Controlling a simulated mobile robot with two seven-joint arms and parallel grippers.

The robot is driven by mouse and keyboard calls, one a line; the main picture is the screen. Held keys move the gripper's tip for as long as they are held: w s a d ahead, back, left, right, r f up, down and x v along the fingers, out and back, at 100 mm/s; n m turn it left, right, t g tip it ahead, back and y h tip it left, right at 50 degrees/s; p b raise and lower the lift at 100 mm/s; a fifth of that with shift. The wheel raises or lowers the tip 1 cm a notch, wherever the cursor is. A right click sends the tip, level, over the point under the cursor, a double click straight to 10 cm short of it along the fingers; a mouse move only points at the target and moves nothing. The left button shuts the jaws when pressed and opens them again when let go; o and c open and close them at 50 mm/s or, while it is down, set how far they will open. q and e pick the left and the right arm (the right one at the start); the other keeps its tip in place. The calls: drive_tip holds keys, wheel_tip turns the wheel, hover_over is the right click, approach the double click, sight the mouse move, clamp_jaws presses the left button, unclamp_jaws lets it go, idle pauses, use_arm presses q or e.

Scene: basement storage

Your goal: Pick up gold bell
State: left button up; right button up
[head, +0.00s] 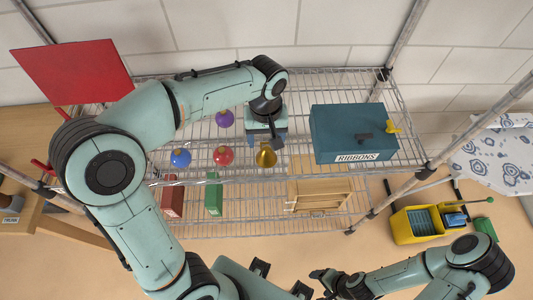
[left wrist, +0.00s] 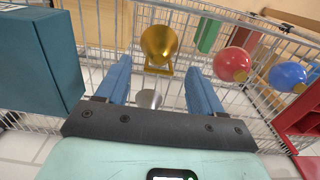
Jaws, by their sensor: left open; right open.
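The gold bell (head: 265,155) stands on the upper wire shelf (head: 335,177), left of the teal ribbons box. My left gripper (head: 266,141) is open just behind the bell, close to it, with blue fingers. In the left wrist view the bell (left wrist: 159,44) appears ahead, centred between the two open fingers (left wrist: 158,68), and they do not grip it. My right gripper (head: 322,283) is at the bottom edge in the head view, away from the shelf; its fingers are small and dark there.
The ribbons box (head: 340,121) stands to the right of the bell. Red (head: 223,155), blue (head: 180,158) and purple (head: 224,118) ornaments are to its left. Red and green boxes (head: 213,197) and a wooden crate (head: 320,195) show below. A yellow bucket (head: 405,228) is on the floor.

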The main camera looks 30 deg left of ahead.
sight(267, 149)
use_arm(q)
wheel_tip(267, 149, down, 4)
drive_tip(key=shift+f, duration=0.15)
drive_tip(key=shift+w, duration=0.1)
drive_tip(key=c, duration=0.8)
drive_tip(key=shift+r, duration=0.2)
